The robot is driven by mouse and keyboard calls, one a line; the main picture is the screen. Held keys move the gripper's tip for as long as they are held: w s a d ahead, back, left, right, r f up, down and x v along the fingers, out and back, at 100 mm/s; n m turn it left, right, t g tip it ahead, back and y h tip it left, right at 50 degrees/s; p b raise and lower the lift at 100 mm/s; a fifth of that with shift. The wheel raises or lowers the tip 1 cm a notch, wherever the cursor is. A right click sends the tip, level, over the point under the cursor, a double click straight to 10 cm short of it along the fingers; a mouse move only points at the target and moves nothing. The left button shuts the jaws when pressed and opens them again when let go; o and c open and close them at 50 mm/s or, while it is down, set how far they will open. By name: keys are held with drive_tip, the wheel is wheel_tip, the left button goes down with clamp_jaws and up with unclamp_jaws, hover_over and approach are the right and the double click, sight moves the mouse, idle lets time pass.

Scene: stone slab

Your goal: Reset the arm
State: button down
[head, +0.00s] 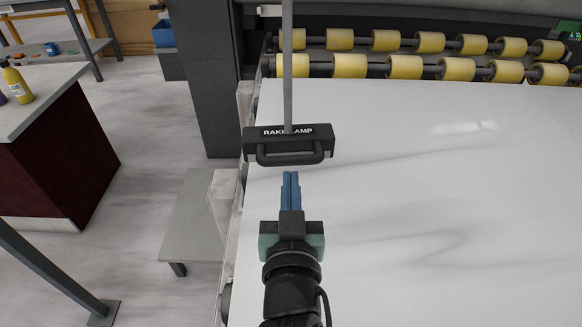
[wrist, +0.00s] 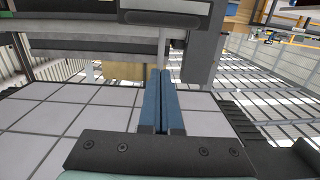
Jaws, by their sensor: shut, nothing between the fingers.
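My gripper (head: 291,180) has two blue fingers that are pressed together with nothing between them. In the head view it is over the left part of the white stone slab (head: 400,220), pointing toward the far side. The dark rake lamp (head: 289,143) hangs on a grey pole just beyond the fingertips, with a gap between them in the picture. In the wrist view the gripper (wrist: 162,75) points outward, and the fingers also look closed and empty there.
Yellow rollers (head: 405,66) line the slab's far edge. A grey post (head: 203,75) stands at the left, with a low grey bench (head: 190,215) below it. A dark red counter (head: 62,160) with a yellow bottle (head: 16,82) is farther left. The slab's right part is bare.

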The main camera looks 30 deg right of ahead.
drive_tip(key=shift+s+a, duration=0.35)
drive_tip(key=shift+s, duration=0.2)
drive_tip(key=w+a+r+n+t+y, duration=0.15)
drive_tip(key=a+r+t, duration=0.35)
drive_tip(key=r, duration=0.7)
drive_tip(key=w+a+r+n+t+y, duration=0.1)
drive_tip(key=w+a+r+t+y, duration=0.15)
drive_tip(key=a+r, duration=0.7)
drive_tip(key=s+a+r+n+t+y, duration=0.2)
drive_tip(key=s+a+r+t+y, duration=0.15)
drive_tip(key=r, duration=0.55)
drive_tip(key=s+a+r+n+t+y, duration=0.2)
drive_tip(key=s+r+n, duration=0.15)
drive_tip(key=r, duration=0.55)
wheel_tip(320, 180, up, 15)
drive_tip(key=m+p, duration=0.1)
drive_tip(key=p, duration=1.3)
drive_tip(key=shift+a+f+p, duration=0.2)
drive_tip(key=shift+p, duration=0.15)
